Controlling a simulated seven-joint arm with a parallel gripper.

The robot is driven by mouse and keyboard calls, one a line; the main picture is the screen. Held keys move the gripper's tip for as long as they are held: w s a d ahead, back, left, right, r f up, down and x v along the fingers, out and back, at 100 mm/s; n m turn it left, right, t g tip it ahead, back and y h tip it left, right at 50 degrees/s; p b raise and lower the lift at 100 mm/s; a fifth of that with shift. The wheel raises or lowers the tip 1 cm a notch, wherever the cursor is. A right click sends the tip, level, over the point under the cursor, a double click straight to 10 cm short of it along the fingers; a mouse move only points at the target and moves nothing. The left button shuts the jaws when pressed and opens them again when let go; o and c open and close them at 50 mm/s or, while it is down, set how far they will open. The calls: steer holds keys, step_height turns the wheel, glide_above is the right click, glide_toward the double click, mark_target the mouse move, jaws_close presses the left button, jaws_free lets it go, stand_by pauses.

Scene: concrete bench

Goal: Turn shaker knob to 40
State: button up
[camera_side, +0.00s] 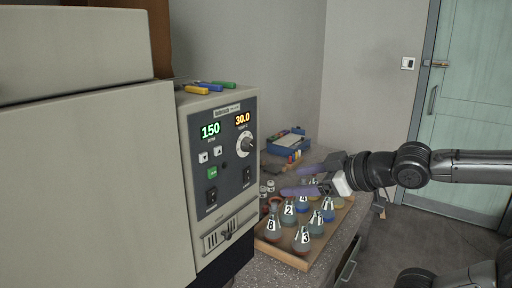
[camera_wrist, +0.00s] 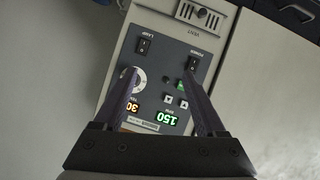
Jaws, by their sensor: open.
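The shaker (camera_side: 130,170) is a beige cabinet with a dark control panel (camera_side: 226,165). Its round knob (camera_side: 247,145) has a white dial ring and sits below an orange display (camera_side: 242,119) reading 30.0. A green display (camera_side: 210,131) beside it reads 150. My gripper (camera_side: 291,181) is open and empty, apart from the panel, to the right of and lower than the knob in the side view. In the wrist view my gripper (camera_wrist: 159,73) points at the panel, which appears upside down. The left finger there covers part of the knob (camera_wrist: 140,80) and the orange display (camera_wrist: 131,107).
A wooden tray (camera_side: 296,263) of numbered flasks stands on the bench below my gripper. A blue box (camera_side: 289,142) stands behind. Screwdrivers (camera_side: 209,86) lie on top.

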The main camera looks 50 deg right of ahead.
steer(key=w+r+n+t+y, duration=0.1)
steer(key=w+r+n+t, duration=0.3)
steer(key=r+t, duration=0.15)
steer(key=n, duration=0.2)
glide_toward(252, 146)
steer(key=shift+y, duration=0.3)
steer(key=w, duration=0.8)
steer(key=shift+w+d+r, duration=0.15)
steer(key=shift+w+r, duration=0.05)
steer(key=shift+w, duration=0.2)
jaws_close()
